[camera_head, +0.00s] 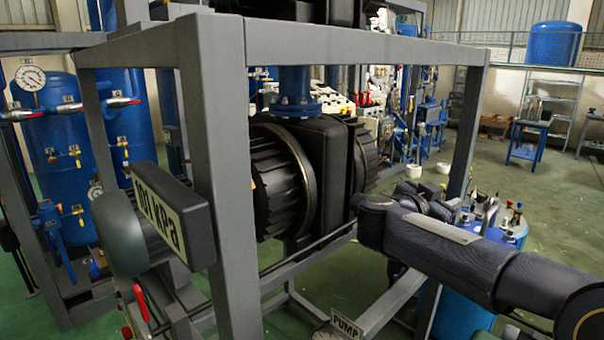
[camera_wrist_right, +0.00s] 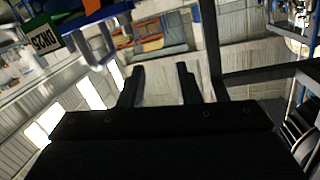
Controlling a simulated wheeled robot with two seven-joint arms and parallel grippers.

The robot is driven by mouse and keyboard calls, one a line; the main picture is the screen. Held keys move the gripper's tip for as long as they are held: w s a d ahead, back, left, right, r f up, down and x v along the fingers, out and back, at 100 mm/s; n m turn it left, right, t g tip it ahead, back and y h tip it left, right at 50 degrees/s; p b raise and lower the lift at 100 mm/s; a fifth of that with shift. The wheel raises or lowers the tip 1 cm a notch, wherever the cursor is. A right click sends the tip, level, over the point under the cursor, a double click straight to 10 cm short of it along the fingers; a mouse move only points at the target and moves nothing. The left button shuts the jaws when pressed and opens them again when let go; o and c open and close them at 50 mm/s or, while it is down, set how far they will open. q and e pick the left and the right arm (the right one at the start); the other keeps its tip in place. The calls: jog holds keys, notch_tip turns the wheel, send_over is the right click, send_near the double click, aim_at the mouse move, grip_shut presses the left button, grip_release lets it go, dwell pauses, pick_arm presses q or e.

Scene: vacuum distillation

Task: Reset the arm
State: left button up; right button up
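My right arm (camera_head: 440,245) comes in from the right in the head view, bent in front of the grey frame (camera_head: 227,180). In the right wrist view my right gripper (camera_wrist_right: 160,84) has its two dark fingers apart, with nothing between them. Its fingers point toward the far wall and hall structures, clear of any object close by. In the head view the hand is partly hidden behind the forearm. My left gripper is not in view.
The grey frame holds a large black pump (camera_head: 285,180). Blue tanks (camera_head: 60,150) with valves stand at left. A blue cylinder (camera_head: 460,305) is below my right arm. Green floor is open at right.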

jog(key=s+a+r+n+t+y, duration=0.3)
jog(key=r+n+t+y, duration=0.25)
jog(key=t+y, duration=0.3)
jog(key=s+a+f+n+y, duration=0.4)
jog(key=s+f+n+y, duration=0.1)
jog(key=s+y, duration=0.15)
jog(key=s+a+f+g+y, duration=0.1)
jog(key=s+a+f+g, duration=0.1)
jog(key=s+f+g, duration=0.4)
jog(key=s+a+f+n+g+y, duration=0.1)
jog(key=s+f+g, duration=0.5)
jog(key=s+f, duration=1.1)
jog(key=shift+s+a+y, duration=0.5)
jog(key=shift+s+a, duration=0.25)
jog(key=shift+s, duration=0.15)
jog(key=shift+f+n, duration=0.1)
jog(key=shift+n, duration=0.25)
